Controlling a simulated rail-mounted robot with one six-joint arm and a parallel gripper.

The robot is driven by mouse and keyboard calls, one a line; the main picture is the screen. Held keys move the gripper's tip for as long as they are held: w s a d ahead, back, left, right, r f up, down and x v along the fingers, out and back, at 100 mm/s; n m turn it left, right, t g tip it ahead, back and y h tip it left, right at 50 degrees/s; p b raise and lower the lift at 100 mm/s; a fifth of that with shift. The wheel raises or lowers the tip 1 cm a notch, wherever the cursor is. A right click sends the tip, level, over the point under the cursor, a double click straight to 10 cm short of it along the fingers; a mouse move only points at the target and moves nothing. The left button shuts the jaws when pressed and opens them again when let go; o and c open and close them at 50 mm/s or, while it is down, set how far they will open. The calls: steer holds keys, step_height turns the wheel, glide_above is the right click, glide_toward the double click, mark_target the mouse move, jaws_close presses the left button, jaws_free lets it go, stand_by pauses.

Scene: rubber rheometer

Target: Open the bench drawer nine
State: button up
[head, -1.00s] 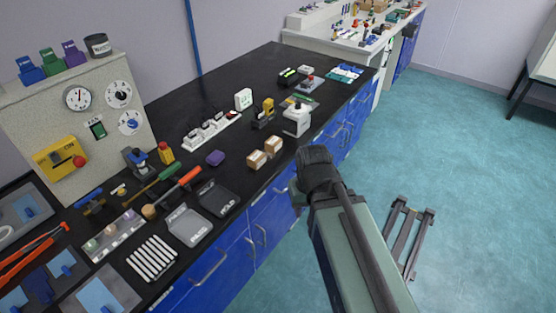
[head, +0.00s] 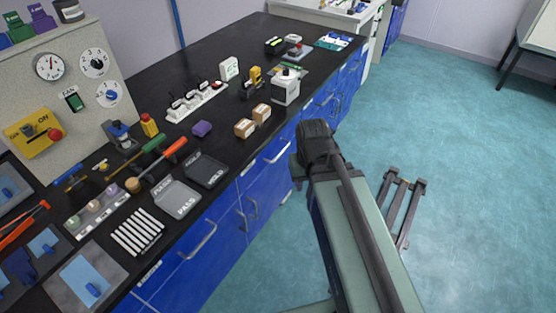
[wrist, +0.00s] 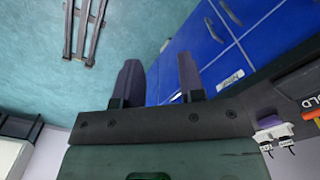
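The bench has blue fronts with silver handles along its front side. In the head view one drawer front (head: 207,257) is at the lower left and another (head: 272,165) is farther along; both look shut. No readable number marks drawer nine. In the wrist view my gripper (wrist: 157,75) has its two dark fingers apart with nothing between them. Blue fronts (wrist: 185,35) with handles lie beyond the fingers, and a white label (wrist: 230,78) shows near the bench edge.
The black bench top (head: 200,85) carries trays, small boxes (head: 253,120), a white device (head: 286,88) and tools near its front edge. A dark metal frame (head: 400,205) is on the teal floor to the right. The floor along the bench is otherwise mostly clear.

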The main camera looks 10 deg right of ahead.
steer(key=w+d+f+m+y+b, duration=0.1)
steer(key=w+f+b, duration=0.1)
steer(key=f+b, duration=0.4)
steer(key=w+d+f+y+b, duration=0.1)
steer(key=w+d+f+b, duration=0.1)
steer(key=f+b, duration=0.5)
steer(key=m+t+y+b, duration=0.7)
steer(key=t+y+b, duration=0.2)
steer(key=t+b, duration=0.3)
glide_toward(282, 151)
steer(key=shift+g, duration=0.4)
steer(key=b+x, duration=0.3)
steer(key=x, duration=0.7)
steer(key=shift+w, duration=0.2)
jaws_close()
